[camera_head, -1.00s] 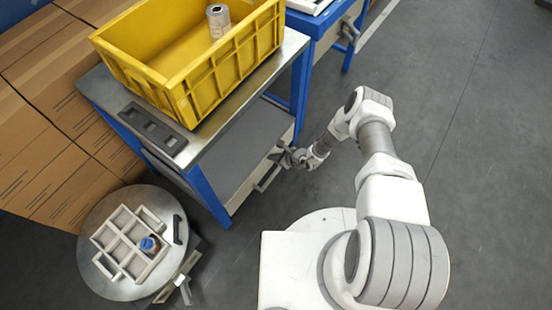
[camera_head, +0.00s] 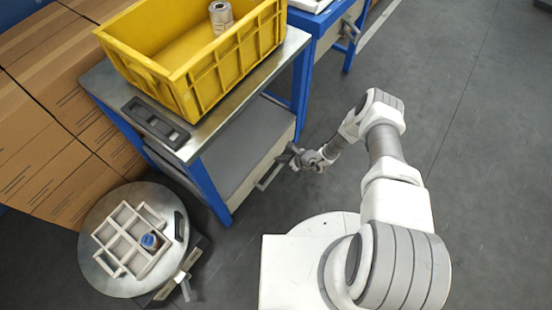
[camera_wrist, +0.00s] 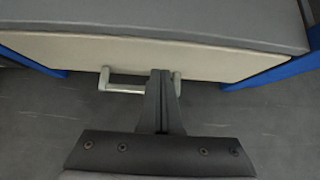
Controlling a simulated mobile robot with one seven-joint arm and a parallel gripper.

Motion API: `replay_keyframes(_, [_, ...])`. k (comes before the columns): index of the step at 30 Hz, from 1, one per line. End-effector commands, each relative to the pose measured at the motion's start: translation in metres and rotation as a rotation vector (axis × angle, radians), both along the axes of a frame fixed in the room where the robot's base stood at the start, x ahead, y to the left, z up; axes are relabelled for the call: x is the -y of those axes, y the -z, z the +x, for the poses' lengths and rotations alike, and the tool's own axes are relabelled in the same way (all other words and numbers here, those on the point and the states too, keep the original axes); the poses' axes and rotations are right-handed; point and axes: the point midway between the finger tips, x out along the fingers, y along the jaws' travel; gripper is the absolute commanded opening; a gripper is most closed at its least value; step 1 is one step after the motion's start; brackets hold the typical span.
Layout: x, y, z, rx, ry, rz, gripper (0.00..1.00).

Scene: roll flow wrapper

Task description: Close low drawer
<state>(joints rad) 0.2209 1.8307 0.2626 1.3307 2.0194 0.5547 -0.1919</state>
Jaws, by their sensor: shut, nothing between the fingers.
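The low drawer has a cream front (camera_head: 258,172) and sits under the steel-topped blue workbench. Its front lies close to the line of the bench's front legs; I cannot tell whether a small gap is left. A pale bar handle (camera_head: 268,177) sticks out from the front; it also shows in the wrist view (camera_wrist: 122,84). My gripper (camera_head: 286,154) is just in front of the drawer front, beside the handle. In the wrist view my gripper (camera_wrist: 160,78) has its fingers together and empty, overlapping the handle's right part. Whether they touch the handle or front is unclear.
A yellow crate (camera_head: 190,84) holding a can (camera_head: 221,17) stands on the bench top. A round stand (camera_head: 98,276) with a white divided tray is at lower left. Cardboard boxes (camera_head: 50,110) are stacked behind. Floor at right is clear.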

Motion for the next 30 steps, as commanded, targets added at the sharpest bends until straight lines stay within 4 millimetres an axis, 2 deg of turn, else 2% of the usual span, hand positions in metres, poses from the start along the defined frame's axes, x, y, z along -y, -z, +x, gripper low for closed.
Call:
replay_keyframes(1, [0.005, 0.001, 0.0, -0.002, 0.001, -0.001, 0.0])
replay_keyframes(3, [0.016, -0.021, -0.008, -0.002, 0.001, -0.001, 0.0])
replay_keyframes(6, [0.03, -0.037, -0.018, -0.004, 0.001, -0.002, 0.0])
replay_keyframes(12, [0.052, -0.06, -0.033, -0.005, 0.001, -0.003, 0.0])
replay_keyframes(18, [0.062, -0.07, -0.039, -0.004, 0.001, -0.002, 0.0])
replay_keyframes(25, [0.063, -0.07, -0.041, -0.004, -0.001, -0.002, 0.0])
replay_keyframes(28, [0.064, -0.074, -0.037, 0.003, -0.008, -0.004, 0.0])
replay_keyframes(30, [0.064, -0.084, -0.03, 0.023, -0.03, -0.008, 0.0])
